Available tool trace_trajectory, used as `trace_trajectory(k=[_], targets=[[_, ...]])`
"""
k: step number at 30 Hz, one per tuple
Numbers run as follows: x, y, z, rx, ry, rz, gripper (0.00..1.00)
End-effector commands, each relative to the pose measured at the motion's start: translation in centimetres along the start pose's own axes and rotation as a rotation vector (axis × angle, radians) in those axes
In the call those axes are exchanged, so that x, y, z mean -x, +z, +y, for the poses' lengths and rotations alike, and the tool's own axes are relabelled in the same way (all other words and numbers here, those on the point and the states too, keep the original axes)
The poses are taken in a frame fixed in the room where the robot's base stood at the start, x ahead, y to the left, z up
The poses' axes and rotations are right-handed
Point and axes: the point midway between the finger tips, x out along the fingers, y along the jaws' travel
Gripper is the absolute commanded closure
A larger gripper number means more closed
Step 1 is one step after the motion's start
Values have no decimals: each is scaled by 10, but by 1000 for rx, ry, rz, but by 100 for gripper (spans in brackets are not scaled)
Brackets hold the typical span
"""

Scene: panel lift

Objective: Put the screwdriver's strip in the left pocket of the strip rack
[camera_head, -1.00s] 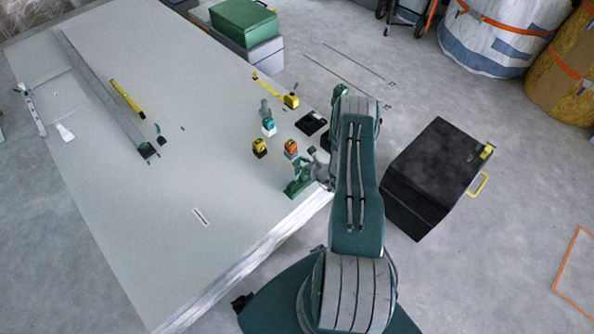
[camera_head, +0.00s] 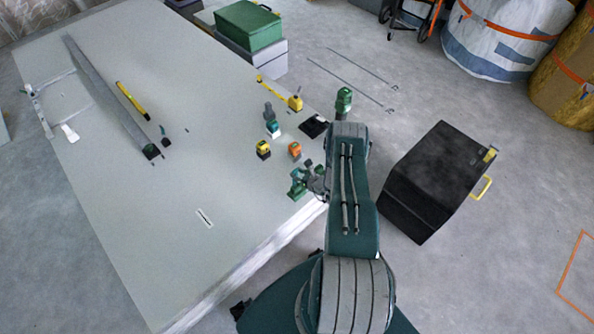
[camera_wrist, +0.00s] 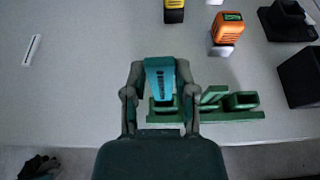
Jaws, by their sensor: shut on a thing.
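My gripper (camera_wrist: 160,88) is shut on a teal block with a dark marked face, the strip (camera_wrist: 160,72). In the wrist view the strip is over the left pocket of the green strip rack (camera_wrist: 240,116). Its lower end is close to that pocket; whether it is inside I cannot tell. A middle, slanted holder and a right pocket (camera_wrist: 241,101) lie to the right and look empty. In the head view the rack (camera_head: 297,184) stands by the panel's near right edge, and my arm hides part of the gripper. I cannot make out the screwdriver for certain.
An orange block (camera_wrist: 227,30) and a yellow block (camera_wrist: 174,12) stand beyond the rack. A teal-and-white block (camera_head: 273,128) stands farther back. A black block (camera_wrist: 302,75) is right of the rack.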

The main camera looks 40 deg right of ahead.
Motion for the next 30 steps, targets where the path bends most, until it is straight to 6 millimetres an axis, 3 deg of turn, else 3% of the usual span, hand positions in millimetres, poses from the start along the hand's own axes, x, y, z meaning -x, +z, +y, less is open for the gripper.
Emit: trace_trajectory(k=[30], targets=[[-3,-8,0,1,-1,0,100]])
